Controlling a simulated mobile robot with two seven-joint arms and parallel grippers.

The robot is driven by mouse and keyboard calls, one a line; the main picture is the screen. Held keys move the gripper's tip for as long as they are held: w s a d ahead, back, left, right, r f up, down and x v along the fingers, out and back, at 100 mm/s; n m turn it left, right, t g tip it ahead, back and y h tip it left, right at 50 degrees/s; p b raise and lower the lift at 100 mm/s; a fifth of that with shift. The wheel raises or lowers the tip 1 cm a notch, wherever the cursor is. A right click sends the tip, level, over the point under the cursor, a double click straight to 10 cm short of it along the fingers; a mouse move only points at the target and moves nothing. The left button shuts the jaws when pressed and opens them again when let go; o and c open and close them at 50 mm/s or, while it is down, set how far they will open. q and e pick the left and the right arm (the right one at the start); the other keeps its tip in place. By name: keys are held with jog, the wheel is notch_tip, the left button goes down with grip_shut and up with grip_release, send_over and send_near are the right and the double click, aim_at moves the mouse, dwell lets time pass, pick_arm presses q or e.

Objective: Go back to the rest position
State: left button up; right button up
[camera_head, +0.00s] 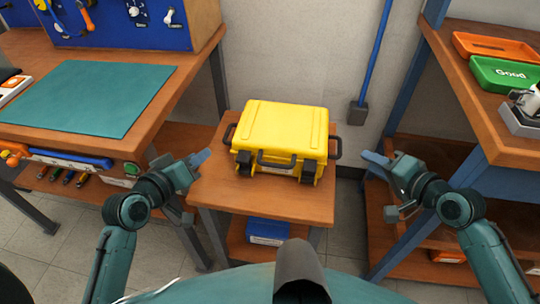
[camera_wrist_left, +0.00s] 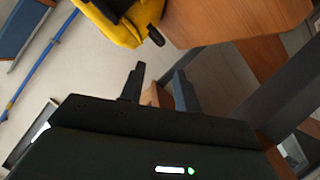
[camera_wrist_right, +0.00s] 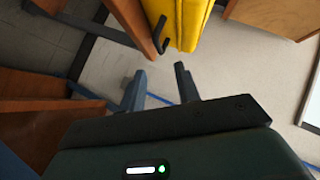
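My left gripper (camera_head: 199,159) is beside the left edge of the small middle table, left of the yellow case. In the left wrist view its two fingers (camera_wrist_left: 158,88) stand apart with nothing between them. My right gripper (camera_head: 376,159) is to the right of the small table. In the right wrist view its fingers (camera_wrist_right: 158,88) are also apart and empty. Neither gripper touches the case.
A closed yellow case (camera_head: 281,131) with dark handles lies on the small wooden table (camera_head: 262,205). A workbench with a green mat (camera_head: 88,97) stands left. A shelf with an orange tray (camera_head: 495,46) and green tray (camera_head: 508,74) stands right.

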dwell(0.5)
